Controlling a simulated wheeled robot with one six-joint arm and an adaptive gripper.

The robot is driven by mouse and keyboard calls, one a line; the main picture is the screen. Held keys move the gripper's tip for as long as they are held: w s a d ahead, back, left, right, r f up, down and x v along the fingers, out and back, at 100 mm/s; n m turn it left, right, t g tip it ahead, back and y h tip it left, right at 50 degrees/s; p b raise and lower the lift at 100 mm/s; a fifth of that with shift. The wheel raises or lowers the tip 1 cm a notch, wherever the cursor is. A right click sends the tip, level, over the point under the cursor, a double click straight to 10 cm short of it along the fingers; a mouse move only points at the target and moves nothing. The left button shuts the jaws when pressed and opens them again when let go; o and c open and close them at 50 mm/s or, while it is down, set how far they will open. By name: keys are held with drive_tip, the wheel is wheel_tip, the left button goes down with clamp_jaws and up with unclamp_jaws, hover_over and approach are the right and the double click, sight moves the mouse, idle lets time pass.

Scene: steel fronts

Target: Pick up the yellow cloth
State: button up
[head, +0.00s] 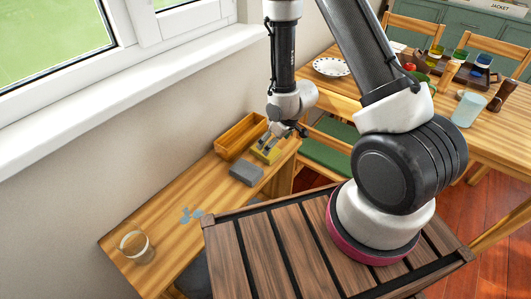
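A small yellow item (262,157), which looks like the yellow cloth, lies on the wooden bench beside the wall. Its upper part is partly hidden by dark and grey shapes that may be my gripper's fingers. My gripper (277,135) hangs from my arm just above and to the right of the yellow item. The fingers are small and dark here. I cannot tell whether they are open or shut, or whether they touch the yellow item.
A wooden box (228,151) stands behind the yellow item, and a grey folded block (246,174) lies in front. Blue-grey patches (190,215) and a glass (135,245) are nearer on the bench (165,245). A chair with a green seat (325,151) and a laid table (490,140) are to the right.

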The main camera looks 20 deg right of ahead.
drive_tip(key=x, duration=0.7)
drive_tip(key=shift+w+a+f, duration=0.15)
drive_tip(key=shift+w+a, duration=0.05)
drive_tip(key=shift+w, duration=0.3)
drive_tip(key=c, duration=1.1)
